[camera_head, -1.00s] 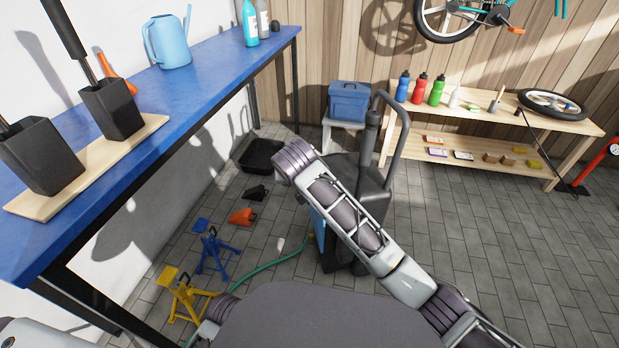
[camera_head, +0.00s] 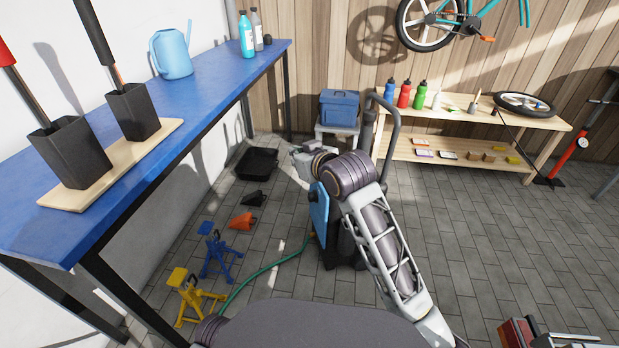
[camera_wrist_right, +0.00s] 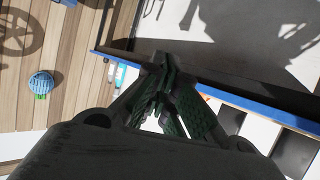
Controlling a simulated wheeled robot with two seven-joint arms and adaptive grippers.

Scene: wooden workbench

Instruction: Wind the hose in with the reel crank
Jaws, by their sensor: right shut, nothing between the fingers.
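The dark wheeled cart with a blue side panel (camera_head: 320,215) stands on the paved floor in the middle of the head view. My right arm hides much of it. A green hose (camera_head: 262,270) runs from the cart's lower left across the floor toward the bottom left. I cannot make out the reel or its crank. My right forearm crosses in front of the cart, its wrist bending left above the blue panel. In the right wrist view my right gripper (camera_wrist_right: 160,88) is shut and empty. My left gripper is not in view.
A blue workbench (camera_head: 205,90) runs along the left wall. Yellow (camera_head: 190,295) and blue (camera_head: 216,250) stands, an orange wedge (camera_head: 242,221) and a black tray (camera_head: 257,163) lie left of the cart.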

